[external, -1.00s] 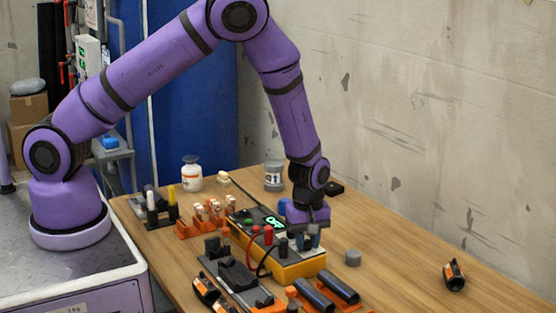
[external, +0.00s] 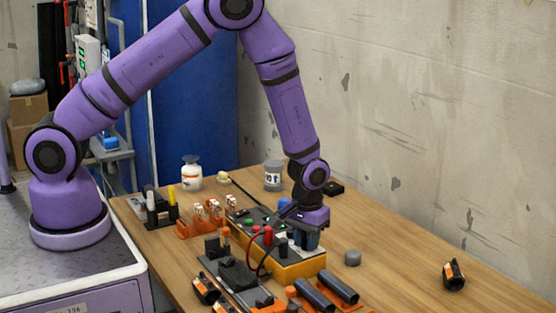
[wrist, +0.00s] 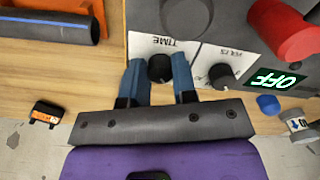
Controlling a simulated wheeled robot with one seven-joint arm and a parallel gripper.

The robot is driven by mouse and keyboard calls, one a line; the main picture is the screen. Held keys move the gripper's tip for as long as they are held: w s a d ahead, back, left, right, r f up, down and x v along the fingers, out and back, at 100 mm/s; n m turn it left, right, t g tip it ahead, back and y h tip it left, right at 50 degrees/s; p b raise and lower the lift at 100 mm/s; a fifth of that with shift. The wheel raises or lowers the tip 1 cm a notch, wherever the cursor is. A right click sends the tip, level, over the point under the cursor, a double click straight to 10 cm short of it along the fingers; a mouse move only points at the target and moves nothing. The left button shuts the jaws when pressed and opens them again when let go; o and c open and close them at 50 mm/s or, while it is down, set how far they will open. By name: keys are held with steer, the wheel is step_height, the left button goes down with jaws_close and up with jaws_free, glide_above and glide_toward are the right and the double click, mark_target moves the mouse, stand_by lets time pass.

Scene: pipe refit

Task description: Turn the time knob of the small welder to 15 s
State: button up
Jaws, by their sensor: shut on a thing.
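The small welder is a yellow box (external: 290,270) with a dark and white top panel, on the table. In the wrist view its time knob (wrist: 160,68), small and black, sits beside the word TIME. My gripper (wrist: 160,80) has its two blue fingers shut on this knob, one on either side. The knob's pointer and scale cannot be read. A second black knob (wrist: 222,76), by a partly readable label, is to the right. The green display (wrist: 278,79) reads OFF. In the external view my gripper (external: 304,243) is down at the welder's far right end and hides the knob.
A red terminal (wrist: 288,32) rises from the welder; red and black leads show beside it. Dark pipes (external: 337,288) in orange holders lie in front.

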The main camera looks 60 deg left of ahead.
steer(key=shift+m, duration=2.3)
steer(key=o, duration=0.9)
steer(key=shift+r, duration=0.15)
step_height(320, 180, up, 10)
steer(key=shift+r, duration=0.25)
